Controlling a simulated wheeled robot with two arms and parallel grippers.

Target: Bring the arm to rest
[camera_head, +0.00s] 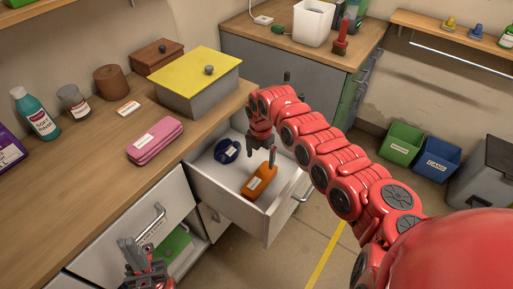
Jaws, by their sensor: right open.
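My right arm (335,165) is red and segmented. It reaches from the lower right to the open drawer. My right gripper (261,152) points down over the drawer (225,197), its fingers apart with nothing seen between them. An orange bottle-like item (259,183) with a white label lies in the drawer just below the fingers. A dark blue round item (227,151) lies farther back in it. I cannot tell whether a fingertip touches the orange item. My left gripper (143,262) is low at the bottom left, in front of the cabinet; its jaw opening is unclear.
The wooden counter (75,190) holds a yellow-lidded box (200,75), a pink folded item (155,140) and bottles. A lower drawer (175,245) near my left gripper is also open. Green (400,143) and blue (437,160) bins stand at the right. Floor in front is clear.

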